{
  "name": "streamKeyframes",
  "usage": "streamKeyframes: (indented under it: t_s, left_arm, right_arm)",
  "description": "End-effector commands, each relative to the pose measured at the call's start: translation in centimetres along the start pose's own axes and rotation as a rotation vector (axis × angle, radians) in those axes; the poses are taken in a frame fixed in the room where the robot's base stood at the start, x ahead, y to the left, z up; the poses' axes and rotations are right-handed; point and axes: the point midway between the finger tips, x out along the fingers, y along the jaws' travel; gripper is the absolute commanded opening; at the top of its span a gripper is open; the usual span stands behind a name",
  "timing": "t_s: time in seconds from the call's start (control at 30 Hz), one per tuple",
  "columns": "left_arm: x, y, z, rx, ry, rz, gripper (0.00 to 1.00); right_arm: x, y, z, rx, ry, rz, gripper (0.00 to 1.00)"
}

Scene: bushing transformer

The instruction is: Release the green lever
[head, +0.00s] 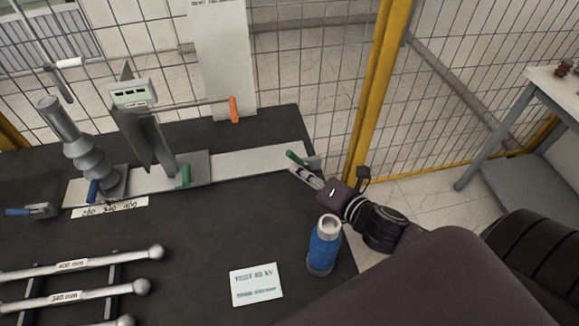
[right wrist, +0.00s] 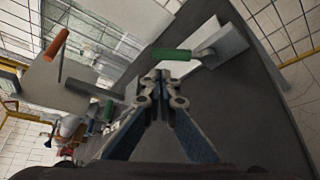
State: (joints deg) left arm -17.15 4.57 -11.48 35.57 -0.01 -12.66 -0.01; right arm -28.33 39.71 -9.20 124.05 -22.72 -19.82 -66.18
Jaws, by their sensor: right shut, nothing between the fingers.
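A green lever handle (head: 295,157) sits at the right end of the pale rail on the black table. It also shows in the right wrist view (right wrist: 172,55), joined to a grey metal clamp (right wrist: 222,45). My right gripper (head: 303,174) is shut and empty, just in front of this handle; in the right wrist view its fingertips (right wrist: 161,76) are just below the green handle. I cannot tell if they touch it. A second green handle (head: 186,174) stands by the middle carriage on the rail. My left gripper is not in view.
A blue bottle (head: 324,246) stands near my right arm. A white card (head: 256,284) lies on the table (head: 200,255). An orange handle (head: 234,110) is behind the rail. Metal rods (head: 80,264) lie front left. A yellow-framed fence (head: 378,90) stands behind.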

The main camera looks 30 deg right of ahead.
Motion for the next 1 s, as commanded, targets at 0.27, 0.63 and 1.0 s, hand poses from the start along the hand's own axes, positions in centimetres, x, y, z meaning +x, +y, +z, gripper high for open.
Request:
streamKeyframes:
  t_s: [0.27,0.63,1.0]
  left_arm:
    - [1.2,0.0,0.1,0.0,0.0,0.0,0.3]
    - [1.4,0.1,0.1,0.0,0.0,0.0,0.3]
    - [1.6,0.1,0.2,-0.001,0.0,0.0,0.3]
  right_arm:
    - [3.3,-0.1,0.0,0.0,-0.002,0.001,0.0]
    - [4.3,0.0,0.0,-0.001,0.0,0.0,0.0]
    - [4.2,-0.1,0.1,0.019,0.0,0.01,0.0]
